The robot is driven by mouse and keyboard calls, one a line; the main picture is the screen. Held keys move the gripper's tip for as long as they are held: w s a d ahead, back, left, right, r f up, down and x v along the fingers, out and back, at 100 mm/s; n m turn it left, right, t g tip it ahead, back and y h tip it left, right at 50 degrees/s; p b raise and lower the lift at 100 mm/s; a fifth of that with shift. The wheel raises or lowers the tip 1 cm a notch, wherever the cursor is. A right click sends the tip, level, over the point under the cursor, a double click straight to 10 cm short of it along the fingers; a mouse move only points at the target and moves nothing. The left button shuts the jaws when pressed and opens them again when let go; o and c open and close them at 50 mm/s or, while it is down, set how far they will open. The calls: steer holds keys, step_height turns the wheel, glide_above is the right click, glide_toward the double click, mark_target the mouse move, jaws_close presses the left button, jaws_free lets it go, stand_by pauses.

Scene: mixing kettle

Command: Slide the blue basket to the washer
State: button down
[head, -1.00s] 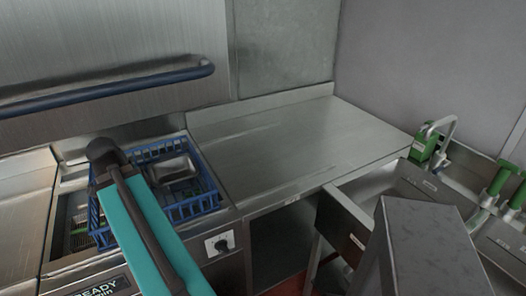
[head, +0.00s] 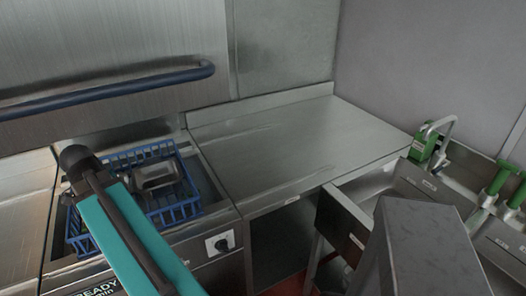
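The blue basket (head: 178,212) is a wire dish rack sitting in the recessed bed of the washer (head: 220,222) at the left in the head view. A shiny metal container (head: 157,176) lies inside the basket. My teal arm crosses in front of the basket and hides part of its front and middle. The dark end of the arm is over the basket's left part. The gripper's fingers cannot be made out, so I cannot tell whether they touch the basket.
A bare steel counter (head: 290,145) adjoins the washer on the right. The washer's raised hood (head: 110,50) with a dark blue handle bar (head: 110,90) is above and behind the basket. A sink with a green-based tap (head: 423,146) is at the far right.

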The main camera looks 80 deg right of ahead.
steer(key=c, duration=1.4)
jaws_free()
steer(key=shift+o, duration=0.2)
steer(key=shift+r, duration=0.1)
steer(key=shift+p+v, duration=2.5)
steer(key=shift+v, duration=0.95)
steer(key=shift+w, duration=0.1)
